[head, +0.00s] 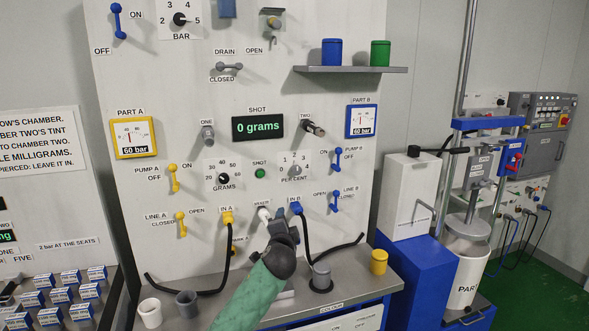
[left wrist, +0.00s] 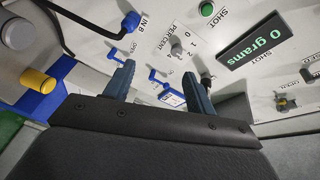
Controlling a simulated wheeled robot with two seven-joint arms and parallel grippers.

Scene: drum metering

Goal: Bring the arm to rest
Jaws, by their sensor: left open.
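My left arm, green at the forearm, reaches in from the bottom of the head view. Its dark gripper (head: 283,226) is in front of the lower panel, below and beside the blue IN B plug (head: 296,208). In the left wrist view the gripper (left wrist: 160,82) has its two blue-grey fingers apart, with nothing between them. The panel face shows beyond the fingertips. I cannot tell whether they touch anything. My right gripper is not in view.
The panel (head: 270,100) carries levers, knobs, gauges and a display (head: 258,127) reading 0 grams. Black hoses, several cups and a yellow cup (head: 379,261) are on the bench (head: 345,290) below. A blue stand with a white cabinet (head: 408,198) is at the right.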

